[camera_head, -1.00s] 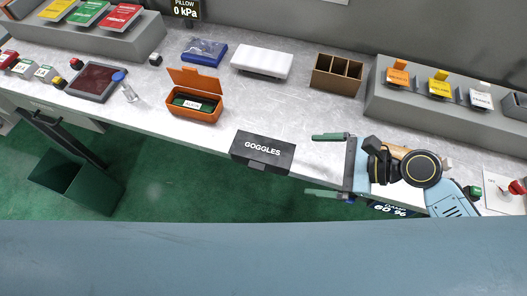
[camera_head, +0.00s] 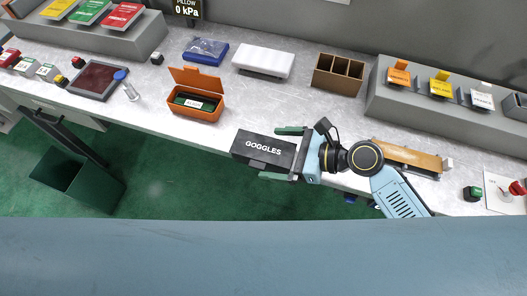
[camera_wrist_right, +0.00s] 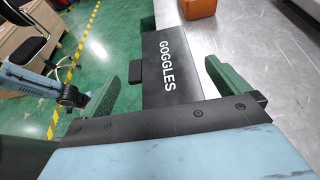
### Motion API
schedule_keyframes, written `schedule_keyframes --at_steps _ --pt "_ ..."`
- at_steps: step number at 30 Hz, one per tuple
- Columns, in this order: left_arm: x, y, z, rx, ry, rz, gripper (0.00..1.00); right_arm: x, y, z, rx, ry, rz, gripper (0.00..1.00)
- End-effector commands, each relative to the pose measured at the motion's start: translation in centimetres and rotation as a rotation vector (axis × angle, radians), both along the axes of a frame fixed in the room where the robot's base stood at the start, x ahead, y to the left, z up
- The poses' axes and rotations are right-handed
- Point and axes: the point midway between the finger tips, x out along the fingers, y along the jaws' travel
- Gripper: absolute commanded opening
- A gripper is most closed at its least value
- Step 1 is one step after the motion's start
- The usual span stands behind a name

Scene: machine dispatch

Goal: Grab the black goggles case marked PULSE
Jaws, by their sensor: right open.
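The black case (camera_head: 262,149) lies at the front edge of the counter and overhangs it a little. It reads GOGGLES in white; I see no PULSE marking on it. It also shows in the right wrist view (camera_wrist_right: 168,65), lengthwise between the fingers. My right gripper (camera_head: 281,154) is open, with one green finger on each side of the case's right end. In the right wrist view the gripper (camera_wrist_right: 165,90) shows gaps beside the case, wider on the left. A light blue arm part at that view's left edge seems to be my left arm; its jaws are unclear.
An open orange case (camera_head: 198,108) with a dark labelled item inside stands behind and left. A blue tray (camera_head: 204,52), a white block (camera_head: 263,61) and a brown divided box (camera_head: 338,75) stand at the back. A brown item (camera_head: 410,158) lies right of my wrist.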

Motion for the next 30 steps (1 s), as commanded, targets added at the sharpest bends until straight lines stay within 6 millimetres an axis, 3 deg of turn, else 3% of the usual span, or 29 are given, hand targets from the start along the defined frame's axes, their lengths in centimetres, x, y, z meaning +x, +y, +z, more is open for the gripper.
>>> schedule_keyframes --at_steps 6,14,24,30 --pt "0.1 0.0 -0.1 0.000 -0.001 0.000 0.89 0.7 2.3 -1.0 0.000 0.000 0.000 1.00" --pt "0.1 0.0 -0.1 0.000 -0.002 -0.001 0.89 0.7 2.5 -1.1 -0.001 -0.001 0.000 0.99" --pt "0.1 0.0 -0.1 0.000 -0.002 -0.001 0.89 0.7 2.4 -1.1 -0.001 0.000 0.000 0.54" --pt "0.1 0.0 -0.1 0.000 -0.002 -0.001 0.89 0.8 2.4 -1.0 0.001 -0.001 0.000 0.53"
